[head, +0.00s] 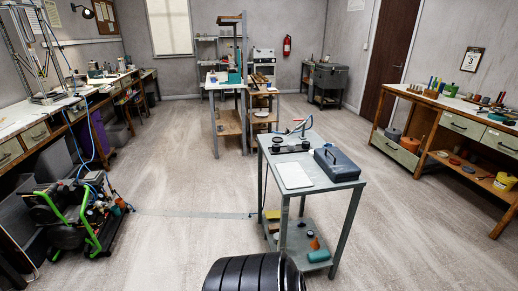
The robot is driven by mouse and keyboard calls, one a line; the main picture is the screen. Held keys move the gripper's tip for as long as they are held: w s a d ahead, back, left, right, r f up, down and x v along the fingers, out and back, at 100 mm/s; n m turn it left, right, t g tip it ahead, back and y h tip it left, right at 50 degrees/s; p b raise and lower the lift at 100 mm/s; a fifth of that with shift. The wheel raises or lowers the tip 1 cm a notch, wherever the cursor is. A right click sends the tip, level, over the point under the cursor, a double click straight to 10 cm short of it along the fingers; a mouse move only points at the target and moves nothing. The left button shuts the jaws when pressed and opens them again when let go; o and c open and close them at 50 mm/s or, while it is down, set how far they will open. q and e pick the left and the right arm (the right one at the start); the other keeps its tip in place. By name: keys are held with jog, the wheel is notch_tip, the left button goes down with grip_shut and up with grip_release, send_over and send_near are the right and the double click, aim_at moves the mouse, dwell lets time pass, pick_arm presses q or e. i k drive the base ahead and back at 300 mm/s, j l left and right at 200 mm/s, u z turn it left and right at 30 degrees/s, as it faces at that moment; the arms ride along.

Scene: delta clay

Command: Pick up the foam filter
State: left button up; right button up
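I cannot pick out the foam filter for certain in the head view. Small items lie on the lower shelf of the grey metal table (333,189) ahead of me, among them a yellow piece (272,215), an orange cone-like piece (314,243) and a teal roll-like piece (319,256). They are too small to tell whether one is the filter. Neither of my grippers is in view.
A dark blue box (337,164) and a pale flat panel (293,175) lie on the table's top. A green-framed machine (70,220) stands at left. Workbenches line the left wall and right wall (445,125). Open floor (185,185) lies left of the table.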

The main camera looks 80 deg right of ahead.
aim_at(290, 146)
jog(key=z, duration=2.9)
